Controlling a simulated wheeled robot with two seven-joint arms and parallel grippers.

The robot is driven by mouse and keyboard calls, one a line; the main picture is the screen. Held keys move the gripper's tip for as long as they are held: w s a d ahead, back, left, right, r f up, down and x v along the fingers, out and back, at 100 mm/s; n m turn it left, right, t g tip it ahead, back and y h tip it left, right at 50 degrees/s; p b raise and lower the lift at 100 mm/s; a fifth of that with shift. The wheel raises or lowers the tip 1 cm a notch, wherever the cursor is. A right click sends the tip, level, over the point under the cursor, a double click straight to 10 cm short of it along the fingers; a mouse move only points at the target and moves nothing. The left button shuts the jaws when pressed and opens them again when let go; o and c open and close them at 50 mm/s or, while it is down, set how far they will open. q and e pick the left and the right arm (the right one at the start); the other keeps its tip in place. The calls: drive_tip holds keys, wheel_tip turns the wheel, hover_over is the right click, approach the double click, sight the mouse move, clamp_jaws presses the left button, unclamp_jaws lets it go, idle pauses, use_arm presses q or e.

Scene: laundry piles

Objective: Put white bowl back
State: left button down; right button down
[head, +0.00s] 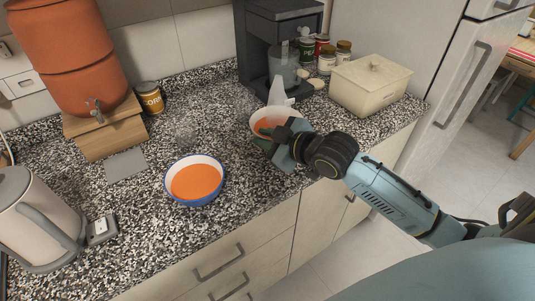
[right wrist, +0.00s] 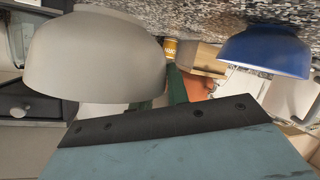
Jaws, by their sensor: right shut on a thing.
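The white bowl (head: 254,115) is at the right part of the speckled counter, in front of the dark coffee machine, with a reddish-orange inside. Its pale outside fills the upper left of the right wrist view (right wrist: 90,60). My right gripper (head: 272,133) is shut on the near right side of its rim, with a dark green finger showing inside the bowl. In the head view I cannot tell whether the bowl touches the counter. My left gripper is in neither view.
A blue bowl (head: 195,199) with an orange inside stands left of the white bowl. A kettle (head: 38,220) stands at left. Counter between the bowls is clear.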

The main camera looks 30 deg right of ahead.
drive_tip(key=shift+f+b, duration=0.4)
drive_tip(key=shift+f, duration=1.9)
drive_tip(key=shift+f, duration=0.2)
drive_tip(key=c, duration=1.3)
unclamp_jaws()
drive_tip(key=shift+c, duration=0.2)
drive_tip(key=shift+r, duration=0.1)
drive_tip(key=p+v, duration=0.1)
drive_tip(key=v, duration=1.1)
